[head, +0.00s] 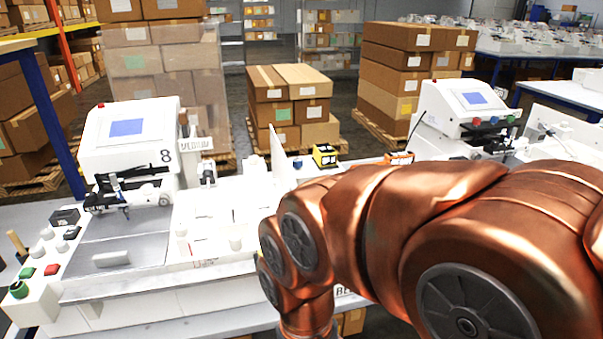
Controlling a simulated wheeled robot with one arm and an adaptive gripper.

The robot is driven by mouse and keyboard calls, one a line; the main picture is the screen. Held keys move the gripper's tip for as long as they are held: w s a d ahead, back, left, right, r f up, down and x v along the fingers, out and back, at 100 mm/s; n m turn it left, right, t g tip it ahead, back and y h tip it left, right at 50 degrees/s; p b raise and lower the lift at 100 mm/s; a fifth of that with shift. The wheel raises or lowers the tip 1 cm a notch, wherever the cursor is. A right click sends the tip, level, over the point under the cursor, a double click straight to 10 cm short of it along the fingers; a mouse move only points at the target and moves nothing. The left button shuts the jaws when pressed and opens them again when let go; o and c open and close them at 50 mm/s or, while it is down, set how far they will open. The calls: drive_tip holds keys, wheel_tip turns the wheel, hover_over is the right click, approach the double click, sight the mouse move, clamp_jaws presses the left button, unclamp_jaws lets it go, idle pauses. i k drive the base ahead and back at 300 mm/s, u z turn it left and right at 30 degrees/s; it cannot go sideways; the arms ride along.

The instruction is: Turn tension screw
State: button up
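The pen plotter (130,155) is a white machine marked 8 with a blue screen. It stands on the table at the left. Its dark pen mechanism (128,195) sits below the screen, over a grey bed plate (118,240). I cannot make out a tension screw at this size. My copper-coloured arm comes in from the right and bends down at the front edge of the table. My gripper is below the frame and out of view.
A control box with a green knob (18,289) and a red button stands at the front left. A second machine (468,115) stands behind my arm at the right. A yellow-and-black block (325,156) is at the table's back. Stacked cartons (290,95) stand beyond.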

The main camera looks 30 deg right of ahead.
sight(296, 162)
drive_tip(key=u, duration=1)
drive_tip(key=k, duration=1.05)
drive_tip(key=z, duration=1.7)
drive_tip(key=i, duration=0.5)
drive_tip(key=u, duration=0.05)
